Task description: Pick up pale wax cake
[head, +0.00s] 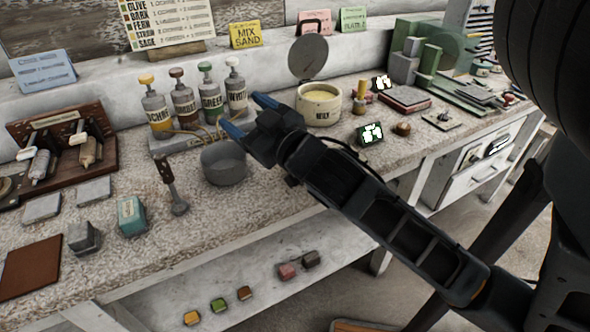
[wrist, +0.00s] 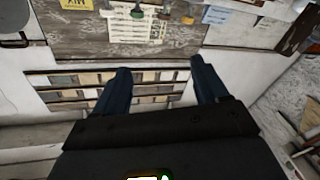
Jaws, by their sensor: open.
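My gripper (head: 247,115) is open over the bench, with its blue fingers pointing up and left, near the grey pan and the pump bottles. In the wrist view my gripper (wrist: 159,70) shows its two fingers spread, with nothing held between them. I cannot pick out a pale wax cake with certainty. Several small coloured cakes lie on the lower shelf, among them a yellow cake (head: 192,317), a green cake (head: 218,305) and a pinkish cake (head: 287,271).
The bench (head: 110,256) holds a grey pan (head: 223,166), pump bottles (head: 184,104), an open-lidded pot (head: 318,104) with pale yellow contents, a teal box (head: 131,216) and a wooden rack (head: 95,130). Open floor lies at lower right.

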